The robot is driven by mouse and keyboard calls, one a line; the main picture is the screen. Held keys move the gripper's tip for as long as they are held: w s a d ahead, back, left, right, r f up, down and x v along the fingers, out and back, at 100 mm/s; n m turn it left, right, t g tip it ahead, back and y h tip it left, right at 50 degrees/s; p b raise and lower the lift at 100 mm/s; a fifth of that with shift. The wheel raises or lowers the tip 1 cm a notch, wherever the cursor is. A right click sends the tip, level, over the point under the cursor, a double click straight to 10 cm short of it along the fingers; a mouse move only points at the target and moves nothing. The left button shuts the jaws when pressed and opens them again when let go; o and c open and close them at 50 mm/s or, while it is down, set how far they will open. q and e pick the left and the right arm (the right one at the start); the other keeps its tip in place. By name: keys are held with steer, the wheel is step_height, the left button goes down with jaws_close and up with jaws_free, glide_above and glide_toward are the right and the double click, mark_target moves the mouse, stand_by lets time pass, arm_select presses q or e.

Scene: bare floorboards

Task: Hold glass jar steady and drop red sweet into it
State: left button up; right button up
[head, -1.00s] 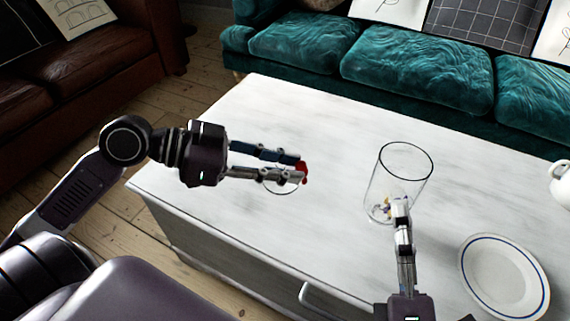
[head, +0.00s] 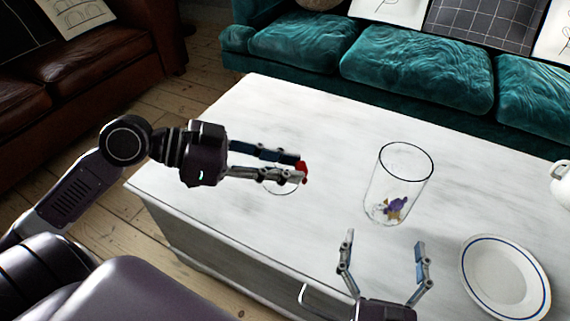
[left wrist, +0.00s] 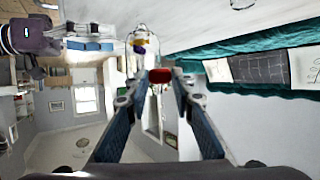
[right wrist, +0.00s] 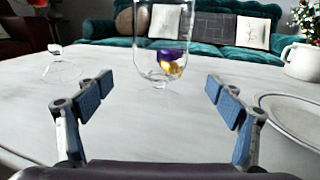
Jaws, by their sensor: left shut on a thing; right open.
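The clear glass jar (head: 400,180) stands upright on the white table, with a purple and a yellow sweet in its bottom. It also shows in the right wrist view (right wrist: 148,50), beyond the fingers. My left gripper (head: 299,168) is shut on the red sweet (head: 303,173), held to the left of the jar and apart from it. The red sweet also shows between the fingertips in the left wrist view (left wrist: 160,76). My right gripper (head: 384,242) is open and empty on the near side of the jar, fingers spread, not touching it.
A clear glass dish (head: 281,188) shows partly behind my left fingers. A white plate with a blue rim (head: 505,277) lies right of my right gripper. A white jug (head: 561,184) stands at the right edge. The table (head: 270,120) is clear behind my left gripper.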

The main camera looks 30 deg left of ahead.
mark_target(385, 225)
steer(key=p+x, duration=0.2)
steer(key=x, duration=0.5)
steer(key=shift+w+r, duration=0.1)
steer(key=shift+w, duration=0.05)
steer(key=shift+w+a+p, duration=0.2)
steer(key=shift+w+p, duration=0.1)
steer(key=shift+w, duration=0.4)
steer(key=c, duration=1.8)
